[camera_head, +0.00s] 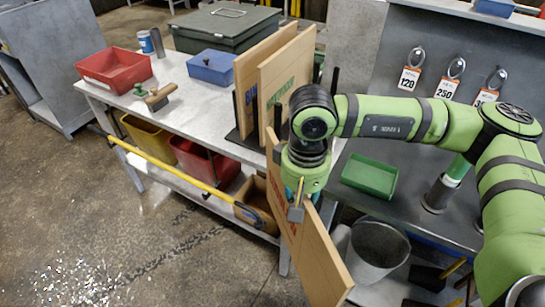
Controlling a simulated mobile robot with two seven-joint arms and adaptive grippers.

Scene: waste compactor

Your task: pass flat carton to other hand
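A flat brown carton (318,248) with red lettering hangs tilted in front of the table's right end. My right gripper (296,208), on the green arm coming in from the right, is over the carton's upper part. One grey finger shows in front of the board; the other is hidden behind it. The gripper looks shut on the carton, and I see nothing else bearing it. My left gripper is not in view.
Two more flat cartons, one with blue lettering (258,78) and one with green (287,78), stand in a dark rack. A yellow-handled pole (165,168) crosses the table front. A grey bucket (376,250) and green tray (370,175) are at right.

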